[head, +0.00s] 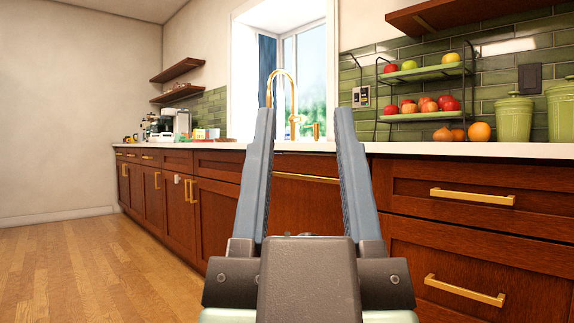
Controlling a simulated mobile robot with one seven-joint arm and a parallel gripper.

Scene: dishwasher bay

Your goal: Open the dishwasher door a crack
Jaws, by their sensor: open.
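My gripper (304,112) is in the middle of the head view, its two long grey-blue fingers spread apart with nothing between them. Between the fingers shows a reddish-brown wooden front (304,205) with a horizontal gold bar handle (308,178) near its top. It looks like the dishwasher door, but no label or controls show. It appears shut, flush under the counter. The handle lies beyond the fingers, with no contact visible. My gripper hides the front's lower part and side edges.
A white countertop (470,149) runs above wooden cabinets. Drawers with gold handles (473,196) stand at right, and more cabinets (217,215) at left. A gold faucet (294,104) and a two-tier fruit rack (425,116) stand on top. The wooden floor (90,265) at left is clear.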

